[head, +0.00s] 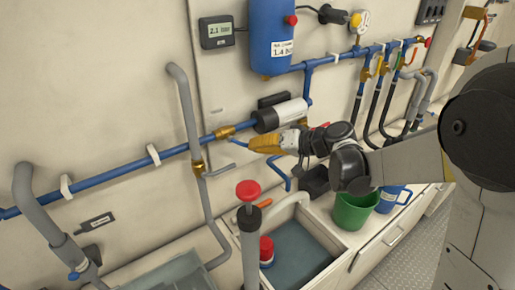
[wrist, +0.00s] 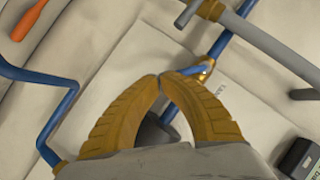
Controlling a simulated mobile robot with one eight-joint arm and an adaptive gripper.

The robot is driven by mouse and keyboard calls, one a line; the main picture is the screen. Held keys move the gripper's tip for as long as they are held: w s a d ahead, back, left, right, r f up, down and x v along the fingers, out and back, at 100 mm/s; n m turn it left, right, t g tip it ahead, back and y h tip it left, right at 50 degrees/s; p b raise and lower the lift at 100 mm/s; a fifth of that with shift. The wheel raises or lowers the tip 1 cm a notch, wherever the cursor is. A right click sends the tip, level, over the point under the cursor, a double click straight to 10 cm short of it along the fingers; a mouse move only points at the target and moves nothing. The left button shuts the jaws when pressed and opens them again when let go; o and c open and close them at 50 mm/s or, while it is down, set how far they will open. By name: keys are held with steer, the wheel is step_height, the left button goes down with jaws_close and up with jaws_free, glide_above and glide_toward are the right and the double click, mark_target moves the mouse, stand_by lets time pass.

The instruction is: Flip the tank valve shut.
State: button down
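A brass valve (head: 224,132) sits on the blue pipe along the wall; I cannot read a label that names it as the tank valve. Its short blue lever (head: 238,142) sticks out toward my gripper (head: 252,144). In the wrist view the brass valve (wrist: 207,67) and blue lever (wrist: 186,72) lie just beyond the yellow fingertips. My gripper (wrist: 160,78) has its fingertips together with nothing seen between them. The lever end is very close to the tips; I cannot tell whether they touch. The fingers hide part of the pipe behind.
Another brass fitting (head: 198,168) sits on a grey pipe below left. A black-and-silver pump (head: 281,115) is right of the valve. A red-knobbed hand pump (head: 248,191) stands below, by a sink basin (head: 335,250). A green bucket (head: 355,210) stands right.

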steer(key=a+f+m+y+b, duration=0.1)
steer(key=b, duration=0.1)
steer(key=s+a+f+m+y+b, duration=0.1)
steer(key=m, duration=0.1)
steer(key=s+a+f+m+y+b, duration=0.1)
steer(key=b, duration=0.1)
steer(key=shift+f+g+y+b, duration=0.1)
steer(key=shift+g+y+b, duration=0.2)
steer(key=shift+y+b, duration=0.1)
steer(key=shift+d, duration=0.1)
step_height(320, 180, up, 10)
stand_by(0.4)
